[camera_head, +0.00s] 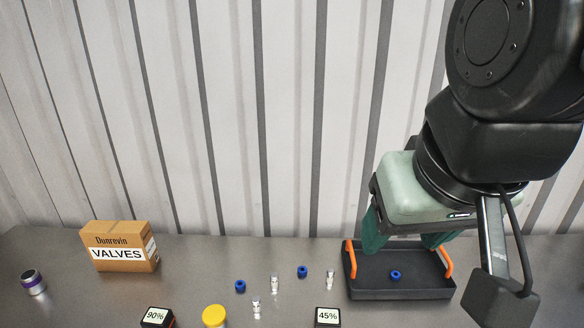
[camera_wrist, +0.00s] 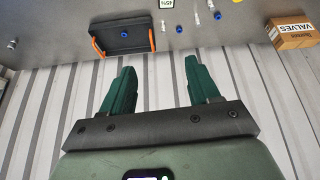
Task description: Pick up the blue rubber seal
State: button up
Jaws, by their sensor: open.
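Three small blue rubber seals show in the head view. One seal (camera_head: 396,275) lies inside the black tray (camera_head: 400,294); it also shows in the wrist view (camera_wrist: 124,34). A second seal (camera_head: 302,271) and a third seal (camera_head: 240,286) lie on the table left of the tray. My gripper (camera_head: 405,243) is open and empty, its green fingers apart, near the tray's back side in the head view. In the wrist view my gripper (camera_wrist: 157,70) points toward the tray and table, with nothing between the fingers.
The tray has two orange handles (camera_head: 351,258). White-capped vials (camera_head: 274,283) stand among the seals. A cardboard VALVES box (camera_head: 118,247), a purple-banded can (camera_head: 33,282), a yellow lid (camera_head: 214,316) and 90% (camera_head: 157,318) and 45% (camera_head: 327,316) displays stand on the table. A corrugated wall rises behind.

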jog(key=w+a+n+g, duration=0.2)
jog(key=w+a+n, duration=0.3)
jog(key=w, duration=0.8)
jog(key=n+g, duration=0.4)
jog(key=n, duration=0.7)
send_over(239, 284)
notch_tip(239, 284, down, 39)
jog(key=shift+w+r, duration=0.15)
jog(key=shift+r, duration=0.05)
jog(key=shift+f, duration=2.95)
jog(key=c, duration=1.1)
